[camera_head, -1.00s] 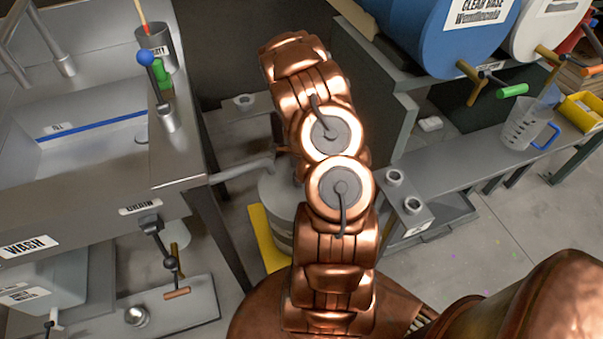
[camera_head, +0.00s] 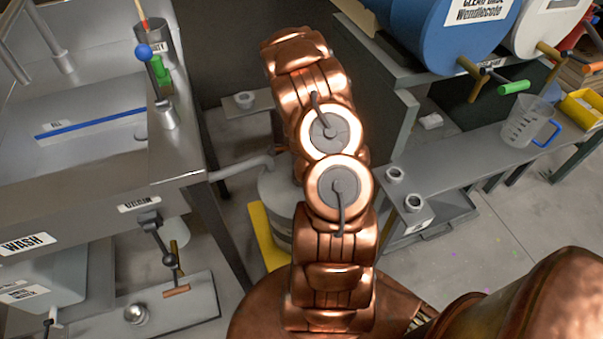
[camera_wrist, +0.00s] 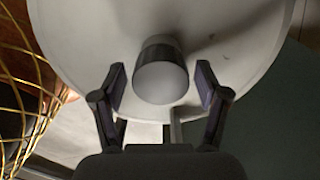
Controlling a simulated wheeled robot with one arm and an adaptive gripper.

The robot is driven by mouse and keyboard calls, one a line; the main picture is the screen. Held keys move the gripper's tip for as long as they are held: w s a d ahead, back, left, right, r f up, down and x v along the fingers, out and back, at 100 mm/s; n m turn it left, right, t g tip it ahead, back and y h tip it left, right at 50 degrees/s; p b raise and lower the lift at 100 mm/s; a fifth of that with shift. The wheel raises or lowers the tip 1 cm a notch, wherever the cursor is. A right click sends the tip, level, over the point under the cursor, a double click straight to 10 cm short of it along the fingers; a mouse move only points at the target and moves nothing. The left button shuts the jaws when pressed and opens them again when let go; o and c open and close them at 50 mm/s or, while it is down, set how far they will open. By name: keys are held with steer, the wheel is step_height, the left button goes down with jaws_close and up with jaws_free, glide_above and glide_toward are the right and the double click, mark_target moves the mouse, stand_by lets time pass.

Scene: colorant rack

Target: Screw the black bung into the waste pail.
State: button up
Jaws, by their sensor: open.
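A pale grey waste pail (camera_head: 276,192) stands on the floor, partly hidden behind my copper arm in the head view. The pale round surface in the wrist view appears to be its top (camera_wrist: 235,45). A short cylinder with a dark side and a pale grey end (camera_wrist: 160,83) stands out from that surface; it may be the bung, but I cannot tell for sure, nor whether it is threaded in. My gripper (camera_wrist: 161,86) is open, with one finger on each side of the cylinder and a gap at both. My arm hides the gripper in the head view.
A metal sink unit (camera_head: 165,165) stands at left, with a pipe (camera_head: 240,167) reaching toward the pail. A yellow mat (camera_head: 262,240) lies by the pail. A low bench (camera_head: 455,165) with a clear jug (camera_head: 527,120) is at right. Gold wire mesh (camera_wrist: 25,75) is at left in the wrist view.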

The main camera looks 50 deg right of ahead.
steer(key=n+b, duration=0.1)
steer(key=n, duration=0.5)
steer(key=shift+f, duration=0.1)
steer(key=n+b, duration=0.1)
steer(key=n, duration=0.4)
steer(key=shift+w+n, duration=0.1)
steer(key=shift+n, duration=0.2)
steer(key=c, duration=1.1)
steer(key=m, duration=0.3)
steer(key=shift+m, duration=0.4)
steer(key=m+p, duration=0.1)
steer(key=m, duration=0.2)
steer(key=shift+m, duration=0.4)
steer(key=m+p, duration=0.1)
steer(key=m, duration=0.5)
steer(key=shift+p, duration=0.35)
